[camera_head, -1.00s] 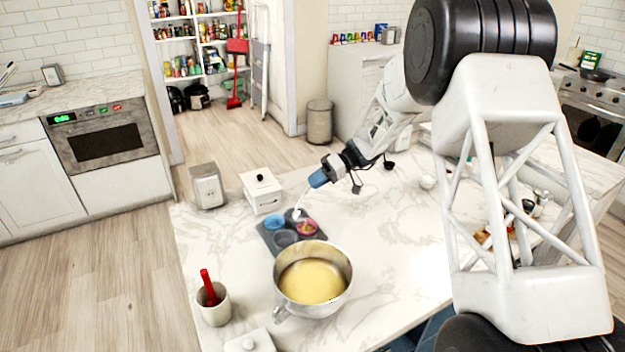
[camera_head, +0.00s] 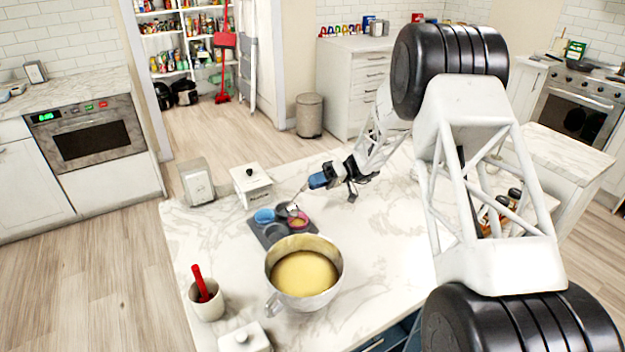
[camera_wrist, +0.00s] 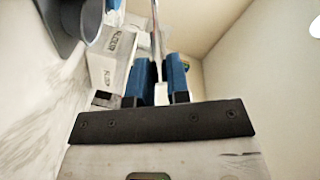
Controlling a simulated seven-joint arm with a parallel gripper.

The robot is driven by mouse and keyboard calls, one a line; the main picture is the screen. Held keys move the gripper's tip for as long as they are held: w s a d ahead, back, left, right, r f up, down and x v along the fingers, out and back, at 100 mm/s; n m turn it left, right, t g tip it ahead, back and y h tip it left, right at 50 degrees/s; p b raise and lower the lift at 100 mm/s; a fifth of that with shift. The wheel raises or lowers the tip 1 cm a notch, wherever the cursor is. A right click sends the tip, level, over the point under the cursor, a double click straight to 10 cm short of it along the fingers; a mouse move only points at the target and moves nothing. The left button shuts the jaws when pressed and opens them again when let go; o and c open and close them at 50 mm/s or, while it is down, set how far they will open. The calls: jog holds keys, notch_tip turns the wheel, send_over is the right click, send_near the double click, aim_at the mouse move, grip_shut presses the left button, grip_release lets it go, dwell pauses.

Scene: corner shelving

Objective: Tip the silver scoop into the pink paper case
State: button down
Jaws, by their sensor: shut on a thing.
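My gripper (camera_head: 314,181), with blue fingertips, is shut on the thin handle of the silver scoop (camera_head: 302,190). The handle slants down and left from the fingers, and the scoop's small head is at the far edge of the pink paper case (camera_head: 298,221), seemingly above it. The case sits in a dark muffin tin (camera_head: 271,236), and something tan shows inside it. I cannot tell whether the scoop's head is empty. In the wrist view, the blue fingers (camera_wrist: 160,84) pinch the scoop's handle (camera_wrist: 156,38); its head is out of view.
A blue case (camera_head: 264,216) sits left in the tin. A steel bowl of yellow batter (camera_head: 333,275) stands in front. A white lidded box (camera_head: 252,192) stands behind the tin, beside a grey box (camera_head: 196,184). A cup with a red-handled tool (camera_head: 208,307) is front left.

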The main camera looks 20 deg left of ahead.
jog(key=shift+w+d+f+g+y, duration=0.25)
jog(key=shift+f+g+y, duration=0.15)
jog(key=shift+f+y, duration=0.1)
jog(key=shift+w+d+f+g+y, duration=0.25)
jog(key=shift+f+g+y, duration=0.15)
jog(key=shift+f+y, duration=0.1)
jog(key=shift+s+r, duration=0.1)
dwell(0.3)
jog(key=shift+s+a+r+t+h, duration=0.35)
jog(key=shift+r+t+h, duration=0.2)
jog(key=shift+r+h, duration=0.2)
jog(key=shift+s+a+r+t+h, duration=0.3)
jog(key=shift+a+r+t+h, duration=0.15)
jog(key=shift+r+t+h, duration=0.3)
jog(key=shift+s+a+r+t+h, duration=0.35)
jog(key=shift+r+h, duration=0.25)
jog(key=shift+r, duration=0.3)
jog(key=s+a+r+t+h, duration=0.3)
jog(key=s+a+t+h, duration=0.4)
jog(key=a+t+h, duration=0.1)
jog(key=shift+s+a+t+h, duration=0.35)
jog(key=shift+a+h, duration=0.5)
jog(key=shift+h, duration=0.45)
